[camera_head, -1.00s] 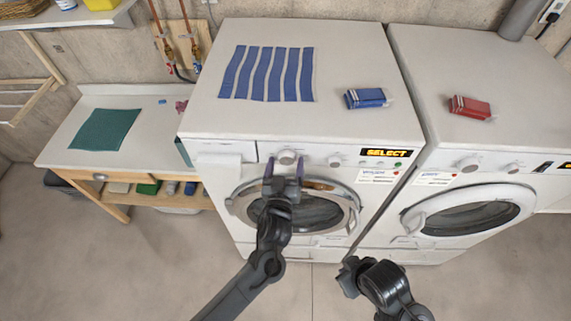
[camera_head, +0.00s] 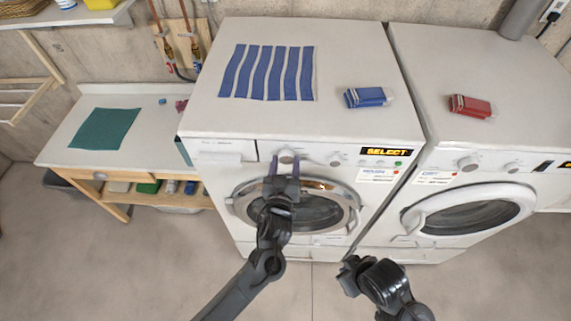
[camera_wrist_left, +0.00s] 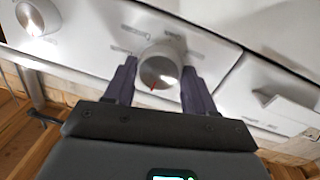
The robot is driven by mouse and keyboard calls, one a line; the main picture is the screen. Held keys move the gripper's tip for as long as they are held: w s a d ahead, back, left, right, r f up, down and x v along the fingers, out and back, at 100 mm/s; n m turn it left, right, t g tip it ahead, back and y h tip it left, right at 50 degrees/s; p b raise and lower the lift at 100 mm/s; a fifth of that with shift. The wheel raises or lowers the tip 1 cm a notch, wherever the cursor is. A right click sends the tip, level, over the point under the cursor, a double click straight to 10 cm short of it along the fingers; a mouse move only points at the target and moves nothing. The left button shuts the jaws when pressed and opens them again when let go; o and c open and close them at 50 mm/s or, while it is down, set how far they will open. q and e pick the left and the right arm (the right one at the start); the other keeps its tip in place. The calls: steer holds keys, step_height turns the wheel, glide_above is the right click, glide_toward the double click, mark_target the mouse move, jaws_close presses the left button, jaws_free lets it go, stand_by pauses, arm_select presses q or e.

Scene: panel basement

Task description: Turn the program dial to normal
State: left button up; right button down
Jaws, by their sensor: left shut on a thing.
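The program dial (camera_head: 287,157) is a round pale knob on the left washer's front panel, right of the drawer. In the left wrist view the dial (camera_wrist_left: 160,66) shows a red mark on its face, with small printed labels around it too blurred to read. My left gripper (camera_head: 284,163) is shut on the dial, one dark finger on each side of it. The washer's display (camera_head: 386,152) reads SELECT in yellow. My right gripper (camera_head: 350,275) is low in front of the washers, away from the dial; its fingers do not show clearly.
A second knob (camera_head: 335,160) sits right of the dial; it also shows in the left wrist view (camera_wrist_left: 38,17). The round door (camera_head: 330,222) is below. A blue box (camera_head: 365,97) and striped cloth (camera_head: 268,73) lie on top. Another washer (camera_head: 480,130) stands to the right.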

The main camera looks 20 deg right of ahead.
arm_select(q)
steer(key=m, duration=0.3)
steer(key=shift+y, duration=0.3)
steer(key=m, duration=0.4)
steer(key=shift+r+p, duration=0.1)
steer(key=shift+p, duration=0.3)
steer(key=shift+m, duration=0.5)
steer(key=o, duration=1)
steer(key=shift+o, duration=0.2)
steer(key=shift+s, duration=0.1)
steer(key=shift+s+a, duration=0.3)
steer(key=shift+s, duration=0.15)
steer(key=b+v, duration=0.2)
steer(key=v, duration=0.7)
steer(key=shift+s+r, duration=0.2)
steer(key=shift+s, duration=0.1)
